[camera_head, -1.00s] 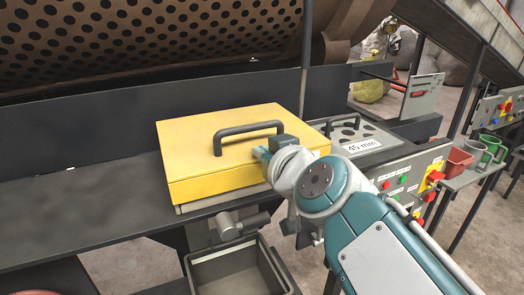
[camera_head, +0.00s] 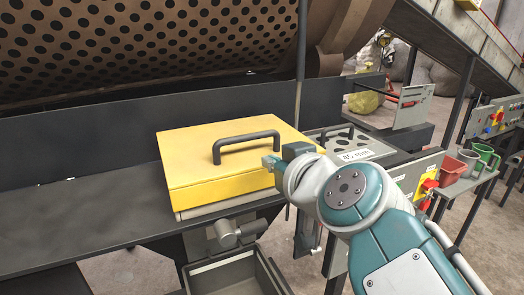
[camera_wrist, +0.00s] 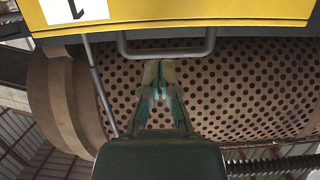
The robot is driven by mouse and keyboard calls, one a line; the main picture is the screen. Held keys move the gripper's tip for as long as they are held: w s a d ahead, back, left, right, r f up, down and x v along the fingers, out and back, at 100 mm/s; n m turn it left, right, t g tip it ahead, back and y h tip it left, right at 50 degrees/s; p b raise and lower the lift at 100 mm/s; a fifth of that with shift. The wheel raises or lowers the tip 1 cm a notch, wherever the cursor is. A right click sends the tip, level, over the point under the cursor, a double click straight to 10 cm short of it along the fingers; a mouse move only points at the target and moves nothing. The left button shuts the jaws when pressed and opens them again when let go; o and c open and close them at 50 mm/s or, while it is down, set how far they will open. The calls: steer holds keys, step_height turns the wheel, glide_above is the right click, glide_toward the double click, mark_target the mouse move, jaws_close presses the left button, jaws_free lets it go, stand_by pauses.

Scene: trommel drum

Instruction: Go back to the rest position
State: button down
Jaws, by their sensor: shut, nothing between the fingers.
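My gripper (camera_head: 268,162) is at the front right of the yellow lid box (camera_head: 225,172) in the head view, partly hidden by my wrist. In the wrist view my gripper (camera_wrist: 158,72) shows with its fingers together and nothing between them. The yellow box shows along the top edge there (camera_wrist: 220,12), with its dark handle (camera_wrist: 166,50) in line with the fingertips. Whether the fingers touch the box or handle I cannot tell. In the head view the dark handle (camera_head: 246,137) stands on top of the closed-looking box.
The perforated drum (camera_head: 150,40) is behind the dark bench (camera_head: 90,212). A grey bin (camera_head: 235,276) hangs below the box. A screen plate marked 45 mm (camera_head: 350,142) lies to the right. Red (camera_head: 452,168) and green (camera_head: 487,156) cups stand on the far right shelf.

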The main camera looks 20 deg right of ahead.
steer(key=s, duration=0.1)
steer(key=s+f, duration=0.1)
steer(key=s, duration=0.2)
steer(key=shift+s+a+f, duration=0.25)
steer(key=shift+s+f, duration=0.05)
steer(key=shift+s, duration=0.1)
steer(key=s+a+f+g, duration=0.1)
steer(key=f+g, duration=0.3)
steer(key=f, duration=0.5)
steer(key=s+a+f+g, duration=0.2)
steer(key=f+g, duration=0.3)
steer(key=f, duration=0.5)
steer(key=shift+s+a+g, duration=0.2)
steer(key=shift+a+g, duration=0.1)
steer(key=shift+a, duration=0.25)
